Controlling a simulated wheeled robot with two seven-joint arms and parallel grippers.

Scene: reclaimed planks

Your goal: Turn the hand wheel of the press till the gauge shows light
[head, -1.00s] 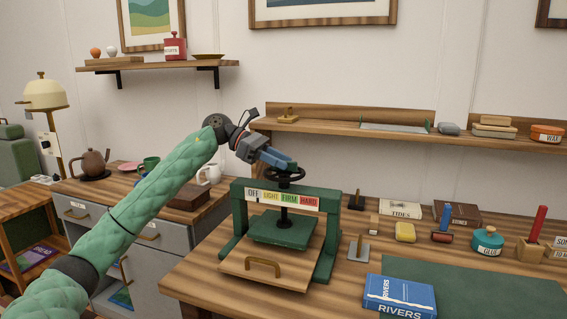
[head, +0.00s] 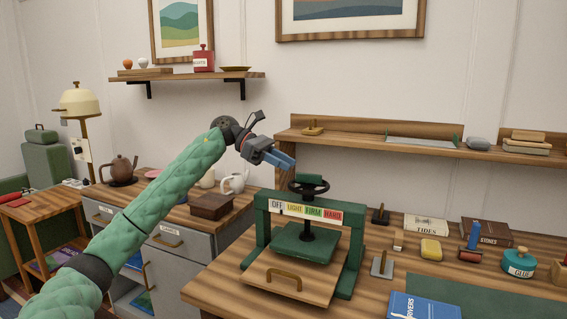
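The green press (head: 262,235) stands on the wooden bench with its dark hand wheel (head: 302,190) on top of the screw. A label strip (head: 305,212) across its front beam reads OFF, LIGHT, FIRM and HARD. I cannot make out a pointer on it. Below are a green pressing plate (head: 305,243) and a wooden board (head: 300,280) with a brass handle. My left gripper (head: 286,162), with blue fingers, hangs just above and left of the wheel and looks apart from it. The fingers overlap in this view, so their opening is unclear. My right gripper is not in view.
Right of the press are a yellow block (head: 431,250), a blue book (head: 425,307) and a teal glue pot (head: 518,264). A shelf (head: 370,143) runs along the wall behind. A side cabinet with a white teapot (head: 235,180) and a brown box (head: 210,207) stands left.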

